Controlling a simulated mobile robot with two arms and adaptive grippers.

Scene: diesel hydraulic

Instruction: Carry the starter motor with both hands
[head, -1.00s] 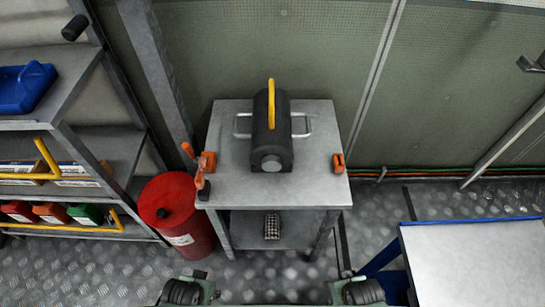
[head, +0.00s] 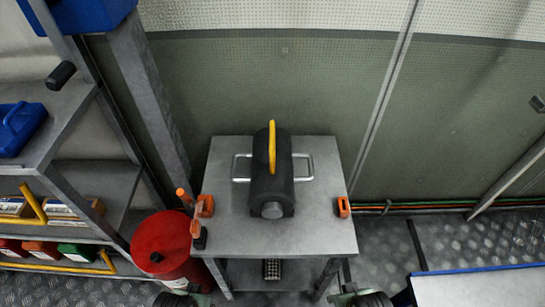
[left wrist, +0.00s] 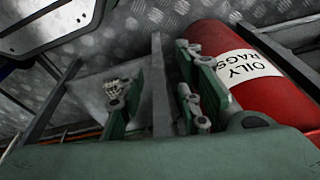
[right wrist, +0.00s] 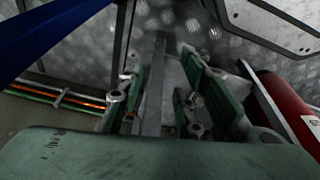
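The starter motor (head: 271,187) is a dark cylinder lying on a grey metal table (head: 315,225) in the head view. A yellow loop (head: 272,145) stands on its top. Silver handles stick out at its left (head: 241,167) and right (head: 303,167). My left gripper shows in the left wrist view (left wrist: 155,80), its green fingers apart with nothing held between them. My right gripper shows in the right wrist view (right wrist: 160,82), also open and empty. In the head view only parts of my arms show at the bottom edge, well short of the motor.
Orange clamps sit at the table's left (head: 203,207) and right (head: 343,207) edges. A red oily-rags bin (head: 165,245) stands left of the table, beside a loaded shelf (head: 95,190). A blue-edged bench (head: 480,288) is at lower right. A wall is behind.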

